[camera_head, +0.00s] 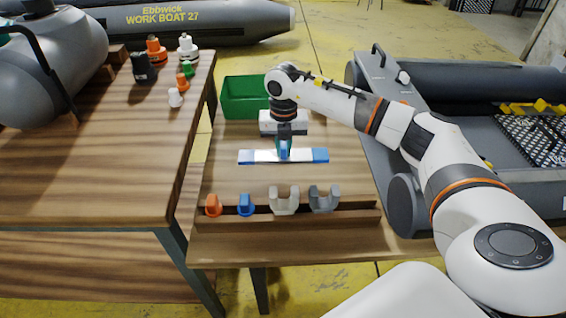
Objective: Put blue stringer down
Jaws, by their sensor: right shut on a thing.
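The blue stringer (255,156) is a long, flat white bar with blue ends. It lies level, running left to right over the middle of the small wooden table. My right gripper (284,151) points down and is shut on the middle of the bar. I cannot tell whether the bar touches the tabletop or hangs just above it. The jaws hide part of its middle. My left gripper is not in view.
A green bin (240,98) stands at the table's back left. A wooden rack (335,216) with orange, blue and grey U-shaped pieces runs along the front. A larger table (90,180) with valves is left; a grey boat (480,85) is right.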

